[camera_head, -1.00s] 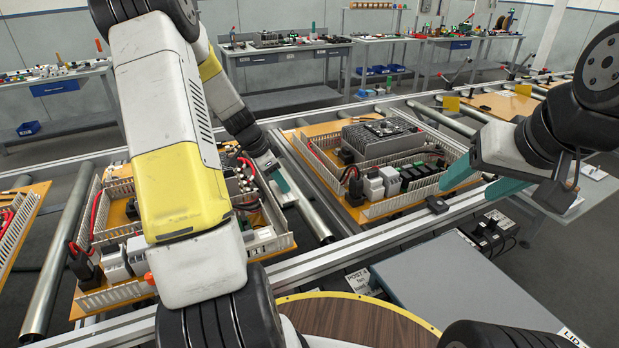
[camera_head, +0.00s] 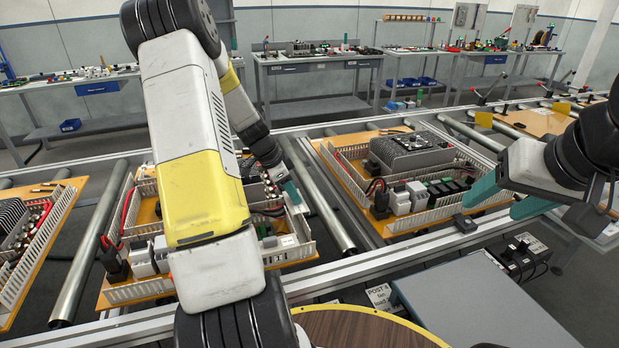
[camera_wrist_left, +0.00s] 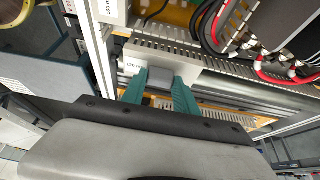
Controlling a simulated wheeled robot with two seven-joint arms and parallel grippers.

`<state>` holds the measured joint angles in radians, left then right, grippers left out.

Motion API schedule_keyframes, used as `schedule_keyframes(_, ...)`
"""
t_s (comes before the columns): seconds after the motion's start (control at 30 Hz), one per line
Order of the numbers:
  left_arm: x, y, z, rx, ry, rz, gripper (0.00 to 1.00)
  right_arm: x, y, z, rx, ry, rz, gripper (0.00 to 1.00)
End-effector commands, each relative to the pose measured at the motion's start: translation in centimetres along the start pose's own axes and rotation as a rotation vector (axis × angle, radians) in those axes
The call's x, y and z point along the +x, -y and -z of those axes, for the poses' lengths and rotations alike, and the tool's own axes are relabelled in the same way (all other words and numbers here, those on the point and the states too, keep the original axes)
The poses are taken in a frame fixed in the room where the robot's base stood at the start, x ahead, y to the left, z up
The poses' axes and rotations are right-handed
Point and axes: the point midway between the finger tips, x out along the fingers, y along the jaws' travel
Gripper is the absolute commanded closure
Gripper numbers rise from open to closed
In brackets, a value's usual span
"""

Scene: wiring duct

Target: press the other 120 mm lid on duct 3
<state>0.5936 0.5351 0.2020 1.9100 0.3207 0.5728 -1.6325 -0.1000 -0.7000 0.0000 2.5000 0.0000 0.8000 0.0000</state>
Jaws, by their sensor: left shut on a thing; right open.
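My left gripper (camera_head: 289,192) has teal fingers and reaches down at the right edge of the middle board. In the left wrist view the left gripper (camera_wrist_left: 160,88) is shut on a white lid (camera_wrist_left: 171,56) with a printed label reading about "120 m". The lid lies along a slotted white duct (camera_wrist_left: 205,63); I cannot tell whether it is seated. In the head view the fingers and my arm hide much of the lid and of the duct beneath. I cannot read which duct is number 3. My right gripper (camera_head: 508,199) is open and empty, over the front rail at the right.
The middle board (camera_head: 115,296) carries ducts, wires and modules, partly behind my left arm. Another wired board (camera_head: 337,180) stands to its right, beyond a bare roller (camera_head: 322,212). A grey surface (camera_head: 475,305) is clear at front right. Workbenches stand at the back.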

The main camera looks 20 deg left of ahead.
Motion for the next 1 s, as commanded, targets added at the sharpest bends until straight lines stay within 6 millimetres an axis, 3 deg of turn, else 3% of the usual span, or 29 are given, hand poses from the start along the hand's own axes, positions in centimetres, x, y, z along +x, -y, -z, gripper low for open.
schedule_keyframes(0.4, 3.0, 0.0, -1.4, -0.001, 0.000, 0.000, 1.00, 0.0, 0.0, 0.0, 0.000, 0.000, 0.000, 0.39)
schedule_keyframes(1.0, 3.3, 0.0, -1.5, 0.000, 0.000, 0.001, 1.00, 0.0, 0.0, 0.0, 0.000, 0.000, 0.000, 0.39)
